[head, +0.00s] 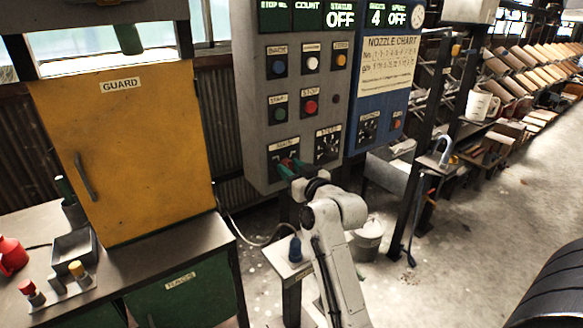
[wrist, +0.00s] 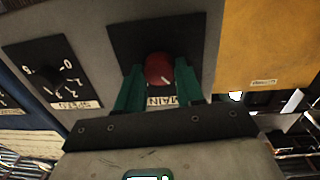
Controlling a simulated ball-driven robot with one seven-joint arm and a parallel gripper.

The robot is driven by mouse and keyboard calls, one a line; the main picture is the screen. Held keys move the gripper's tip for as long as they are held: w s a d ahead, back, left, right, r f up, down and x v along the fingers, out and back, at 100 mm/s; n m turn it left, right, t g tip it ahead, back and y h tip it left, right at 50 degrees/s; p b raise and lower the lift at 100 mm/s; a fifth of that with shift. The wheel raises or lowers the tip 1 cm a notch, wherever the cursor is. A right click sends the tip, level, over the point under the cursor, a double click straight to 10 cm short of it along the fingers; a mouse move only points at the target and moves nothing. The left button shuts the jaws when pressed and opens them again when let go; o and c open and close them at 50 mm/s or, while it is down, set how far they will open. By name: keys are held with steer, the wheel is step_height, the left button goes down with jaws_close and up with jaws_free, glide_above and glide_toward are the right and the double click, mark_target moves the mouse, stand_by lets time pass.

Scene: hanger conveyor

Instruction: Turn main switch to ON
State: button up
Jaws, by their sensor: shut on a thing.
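The main switch is a round red knob (wrist: 158,70) with a white pointer mark, on a black plate above a MAIN label in the wrist view. My gripper (wrist: 160,88) has its two green fingers on either side of the knob and is shut on it. In the head view my gripper (head: 288,167) reaches the lower left of the grey control panel (head: 255,115), at the plate labelled MAIN, and hides most of the knob. The status display (head: 340,15) at the panel's top reads OFF.
The speed dial (wrist: 58,75) sits beside the main switch plate. START (head: 279,112) and STOP (head: 311,107) buttons lie above it. The yellow guard door (head: 140,150) stands left of the panel. A bucket (head: 368,240) is on the floor behind my arm. Open floor lies to the right.

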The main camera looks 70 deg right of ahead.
steer(key=m+p, duration=0.2)
steer(key=m, duration=0.2)
steer(key=shift+r+p, duration=0.15)
steer(key=shift+p, duration=0.2)
steer(key=m+p, duration=0.2)
steer(key=m, duration=0.2)
steer(key=m+p, duration=0.3)
steer(key=m, duration=0.2)
steer(key=shift+d+y, duration=0.15)
steer(key=shift+y, duration=0.25)
steer(key=shift+s+m+p, duration=0.1)
steer(key=shift+m+p, duration=1)
steer(key=shift+m, duration=0.3)
steer(key=o, duration=1)
steer(key=shift+o, duration=0.2)
steer(key=shift+f, duration=0.2)
steer(key=b+v, duration=0.2)
steer(key=v, duration=0.8)
steer(key=shift+s, duration=0.35)
